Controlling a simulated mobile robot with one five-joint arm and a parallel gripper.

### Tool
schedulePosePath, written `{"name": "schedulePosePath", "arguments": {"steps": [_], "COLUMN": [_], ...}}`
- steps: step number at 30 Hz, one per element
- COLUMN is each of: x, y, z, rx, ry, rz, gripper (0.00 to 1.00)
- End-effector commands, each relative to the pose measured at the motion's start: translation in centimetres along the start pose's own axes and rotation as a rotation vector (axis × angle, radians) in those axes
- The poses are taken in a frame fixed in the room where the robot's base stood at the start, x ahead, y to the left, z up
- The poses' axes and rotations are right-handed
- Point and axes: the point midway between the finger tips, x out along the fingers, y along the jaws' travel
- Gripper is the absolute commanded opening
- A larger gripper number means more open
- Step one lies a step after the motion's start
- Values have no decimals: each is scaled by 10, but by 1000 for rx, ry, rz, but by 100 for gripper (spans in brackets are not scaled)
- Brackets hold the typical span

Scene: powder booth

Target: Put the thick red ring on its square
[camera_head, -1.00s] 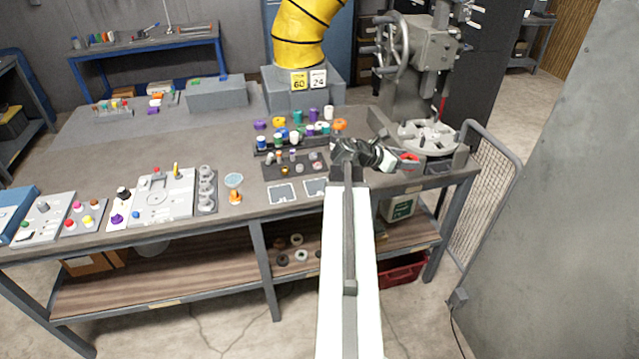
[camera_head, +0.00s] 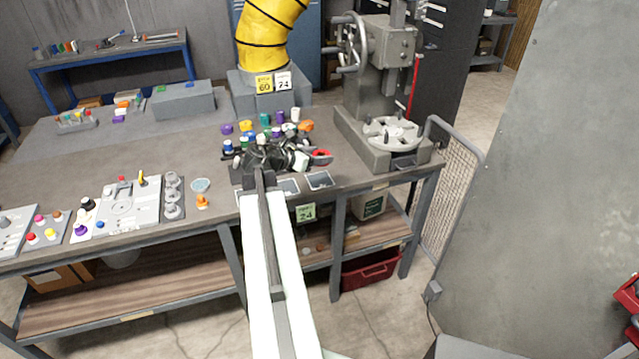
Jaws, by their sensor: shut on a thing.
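The thick red ring (camera_head: 322,157) is at the right end of my gripper (camera_head: 312,159), which is shut on it. In the picture, the ring lies just above the rightmost pale-bordered dark square (camera_head: 319,180). I cannot tell its height over the table. A second square (camera_head: 288,186) lies to its left. A third square (camera_head: 243,198) is partly hidden by my arm. I cannot tell from the markings which square belongs to the ring.
Coloured pegs and caps (camera_head: 265,123) stand behind my gripper, partly hidden by it. A grey machine with a round table (camera_head: 393,134) stands at the right. A yellow hose (camera_head: 268,35) rises at the back. Grey panels with coloured knobs (camera_head: 130,205) lie on the left.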

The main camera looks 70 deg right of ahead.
Motion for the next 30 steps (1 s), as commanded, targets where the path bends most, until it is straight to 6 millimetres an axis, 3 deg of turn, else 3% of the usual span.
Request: {"name": "schedulePosePath", "arguments": {"steps": [9, 13, 16, 22, 30], "x": [15, 17, 16, 20, 65], "y": [-2, -2, -1, 4, 40], "z": [-104, -137, -144, -138, -126], "rx": [-27, -37, -42, -43, -42], "ry": [0, -1, -1, -1, -1], "rz": [61, 88, 98, 99, 97], "gripper": [0, 0, 0, 0, 0]}}
